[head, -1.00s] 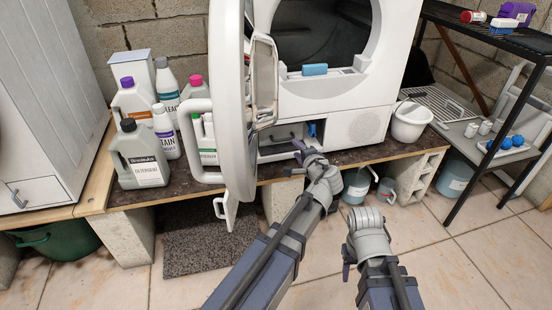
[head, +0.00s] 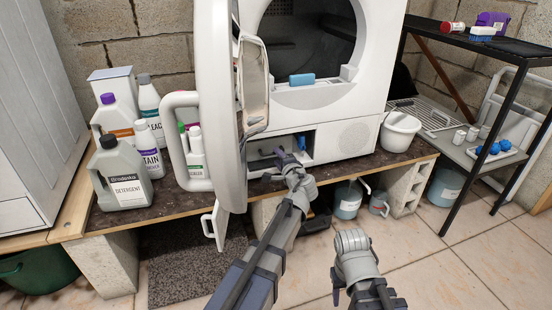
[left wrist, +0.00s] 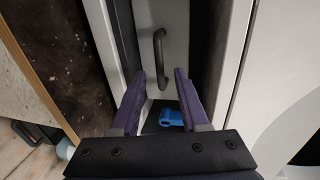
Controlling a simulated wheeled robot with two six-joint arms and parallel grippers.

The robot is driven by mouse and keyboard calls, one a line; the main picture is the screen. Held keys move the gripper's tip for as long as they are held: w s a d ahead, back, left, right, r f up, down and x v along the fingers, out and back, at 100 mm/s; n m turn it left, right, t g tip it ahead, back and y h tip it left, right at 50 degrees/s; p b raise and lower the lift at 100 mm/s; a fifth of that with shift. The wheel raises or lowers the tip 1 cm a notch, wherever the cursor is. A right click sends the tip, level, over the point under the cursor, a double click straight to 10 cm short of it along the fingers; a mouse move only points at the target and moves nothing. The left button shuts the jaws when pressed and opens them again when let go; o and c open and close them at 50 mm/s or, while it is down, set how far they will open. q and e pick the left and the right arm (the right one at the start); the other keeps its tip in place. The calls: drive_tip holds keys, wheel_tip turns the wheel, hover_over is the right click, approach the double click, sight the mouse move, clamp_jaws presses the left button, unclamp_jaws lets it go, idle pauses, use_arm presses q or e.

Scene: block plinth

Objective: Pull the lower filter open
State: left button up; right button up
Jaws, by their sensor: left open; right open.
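The lower filter (head: 256,154) is a grey panel in the open compartment low in the white dryer, partly hidden by my gripper in the head view. The left wrist view shows its panel (left wrist: 175,35) with a dark bar handle (left wrist: 158,58). My left gripper (head: 283,158) is open at the compartment mouth. In the wrist view its fingertips (left wrist: 158,76) lie either side of the handle's near end; whether they reach its depth I cannot tell. A blue lever (left wrist: 170,117) shows between the fingers. My right gripper (head: 338,284) is open, low over the floor, its fingers partly hidden.
The dryer's large round door (head: 212,100) stands open left of the compartment, with a small white flap (head: 215,225) hanging below. Detergent bottles (head: 122,178) crowd the left of the bench.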

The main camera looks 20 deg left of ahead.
use_arm(q)
drive_tip(key=shift+x, duration=1.2)
clamp_jaws()
idle(0.5)
